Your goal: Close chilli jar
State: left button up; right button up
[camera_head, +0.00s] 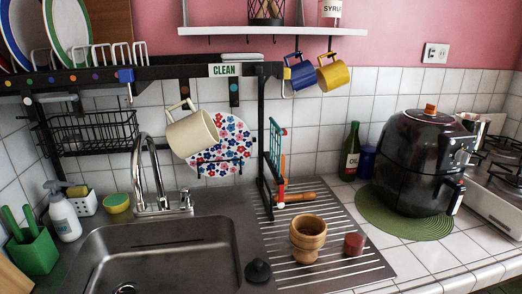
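A small dark red cylinder (353,245), perhaps the chilli jar, stands on the ribbed metal drainboard; whether its top is open or covered is too small to tell. A wooden mortar-like cup (308,239) stands upright to its left, apart from it. A black round piece with a knob (258,271) lies by the sink's right edge; I cannot tell whether it is a lid or a sink plug. Neither of my grippers is in view.
The metal sink (165,260) lies to the left with a tall faucet (151,170). A black dish rack (262,130) stands over the drainboard. A black air fryer (420,165) sits on a green mat (385,224) at right, near a green bottle (349,155).

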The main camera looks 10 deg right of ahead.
aim_at(356, 234)
jog(key=i+l, duration=0.1)
jog(key=l, duration=0.6)
jog(key=i+l+u, duration=0.15)
jog(key=l, duration=0.5)
